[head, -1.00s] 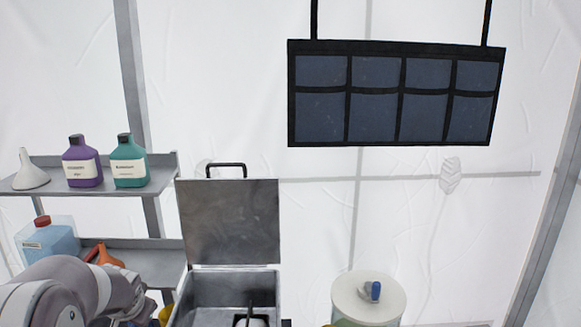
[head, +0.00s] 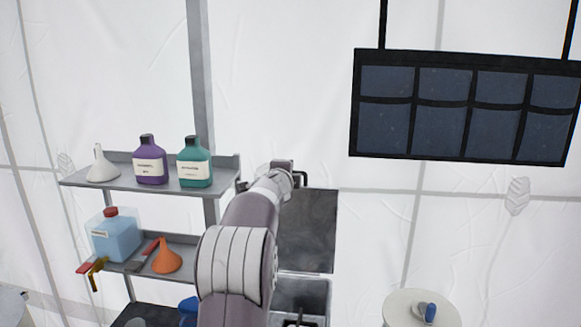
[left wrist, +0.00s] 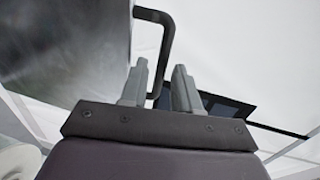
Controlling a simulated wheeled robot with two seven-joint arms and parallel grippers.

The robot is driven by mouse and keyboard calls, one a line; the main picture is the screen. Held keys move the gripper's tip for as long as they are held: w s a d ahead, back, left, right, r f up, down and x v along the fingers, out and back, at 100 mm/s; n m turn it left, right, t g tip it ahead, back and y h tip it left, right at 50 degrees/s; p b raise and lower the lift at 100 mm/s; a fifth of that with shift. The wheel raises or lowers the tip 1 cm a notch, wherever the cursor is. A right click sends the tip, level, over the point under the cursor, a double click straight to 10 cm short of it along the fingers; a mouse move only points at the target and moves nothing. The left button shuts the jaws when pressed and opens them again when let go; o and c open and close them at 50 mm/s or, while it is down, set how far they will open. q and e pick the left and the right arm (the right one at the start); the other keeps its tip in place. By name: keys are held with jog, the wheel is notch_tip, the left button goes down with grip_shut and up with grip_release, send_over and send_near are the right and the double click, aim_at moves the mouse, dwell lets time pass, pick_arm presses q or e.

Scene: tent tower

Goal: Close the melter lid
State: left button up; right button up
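The melter (head: 312,290) is a grey metal box low in the head view, partly hidden by my left arm. Its lid (head: 310,228) stands open and upright behind it; its dark handle (head: 302,179) is at the top edge. My left gripper (head: 283,167) is up at the lid's top edge, beside the handle. In the left wrist view the fingers (left wrist: 160,85) are apart, with the black handle (left wrist: 166,45) showing in the gap between them; neither finger clearly presses on it. The lid (left wrist: 75,50) fills the upper left there. My right gripper is not in view.
A shelf rack (head: 215,180) on the left holds a white funnel (head: 103,167), a purple bottle (head: 149,163), a teal bottle (head: 194,164), a blue jug (head: 116,238) and an orange funnel (head: 166,258). A white-lidded container (head: 405,310) stands right of the melter. A dark pocket panel (head: 465,105) hangs above.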

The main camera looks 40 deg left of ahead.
pick_arm(q)
jog(key=p+x, duration=0.1)
jog(key=x, duration=0.1)
jog(key=shift+w, duration=0.4)
jog(key=shift+s+a, duration=0.1)
jog(key=shift+s, duration=0.05)
